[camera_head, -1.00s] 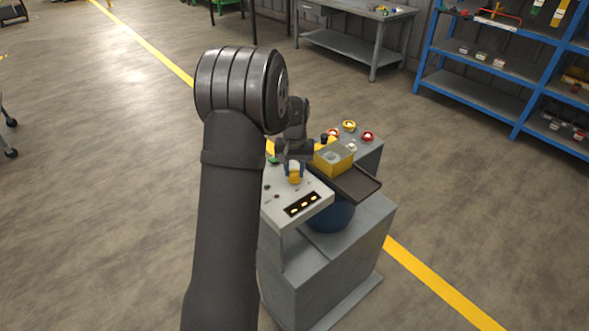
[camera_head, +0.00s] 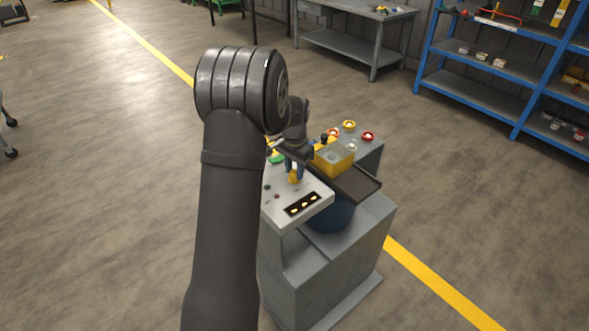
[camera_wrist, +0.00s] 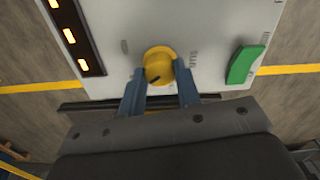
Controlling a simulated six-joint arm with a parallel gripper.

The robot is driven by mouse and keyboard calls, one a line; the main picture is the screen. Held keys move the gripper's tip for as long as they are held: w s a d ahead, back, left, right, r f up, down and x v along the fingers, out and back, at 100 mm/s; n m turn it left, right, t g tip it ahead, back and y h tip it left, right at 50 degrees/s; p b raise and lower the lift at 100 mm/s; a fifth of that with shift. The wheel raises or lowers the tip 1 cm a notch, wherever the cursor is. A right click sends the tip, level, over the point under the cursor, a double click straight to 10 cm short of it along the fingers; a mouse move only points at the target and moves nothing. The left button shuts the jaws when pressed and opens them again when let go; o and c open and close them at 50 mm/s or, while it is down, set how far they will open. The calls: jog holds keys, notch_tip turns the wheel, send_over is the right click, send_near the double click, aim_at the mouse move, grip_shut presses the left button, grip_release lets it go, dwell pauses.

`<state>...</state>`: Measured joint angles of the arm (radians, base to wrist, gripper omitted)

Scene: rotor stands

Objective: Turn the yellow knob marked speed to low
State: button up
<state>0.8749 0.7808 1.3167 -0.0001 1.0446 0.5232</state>
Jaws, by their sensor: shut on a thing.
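The yellow knob (camera_wrist: 159,63) sits on a light grey panel (camera_wrist: 195,20) in the wrist view. It has a dark pointer mark near its lower edge, and small dark lettering stands around it, too small to read for certain. My gripper (camera_wrist: 159,72) has its blue fingers on both sides of the knob and is shut on it. In the head view the knob (camera_head: 294,179) shows just under my gripper (camera_head: 294,169), partly hidden by the fingers.
A green switch (camera_wrist: 245,64) sits right of the knob in the wrist view. A black strip with lit amber lamps (camera_head: 303,204) lies at the panel's front. A yellow box (camera_head: 335,158) on a dark tray (camera_head: 357,184) stands close to the right of my gripper.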

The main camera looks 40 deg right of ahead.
aim_at(294, 172)
jog(key=shift+r, duration=0.1)
dwell(0.3)
jog(key=o, duration=1)
notch_tip(294, 172, up, 17)
jog(key=shift+r, duration=0.2)
jog(key=shift+f, duration=0.1)
notch_tip(294, 172, down, 17)
jog(key=shift+f, duration=0.2)
dwell(0.5)
jog(key=shift+r, duration=0.1)
